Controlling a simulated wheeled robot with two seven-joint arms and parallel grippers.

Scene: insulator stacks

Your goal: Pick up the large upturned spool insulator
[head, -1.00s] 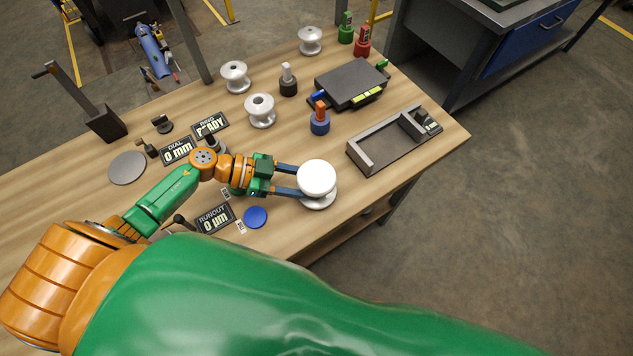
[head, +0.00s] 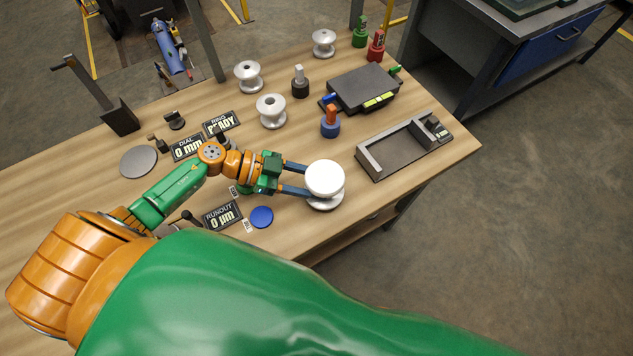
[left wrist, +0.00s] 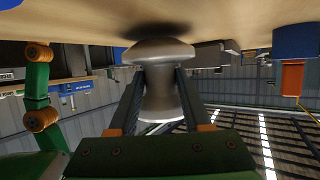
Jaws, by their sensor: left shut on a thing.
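The large upturned spool insulator (head: 325,177) is at the front right of the table, its broad white end facing up and a narrower pale flange below. My left gripper (head: 305,180) reaches it from the left, with its two blue-grey fingers on either side of the spool's waist. In the left wrist view the spool (left wrist: 160,95) sits between the two fingers (left wrist: 158,92), shut on its neck. A dark shadow lies on the table by its flange; whether it touches the wood I cannot tell. My right gripper is not in view.
Smaller white spools (head: 271,111) stand further back. A grey tray fixture (head: 405,147) lies to the right, with a blue-and-orange piece (head: 330,122) behind the held spool. A blue disc (head: 261,217) and the runout display (head: 222,216) are at front left. The table's front edge is close.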

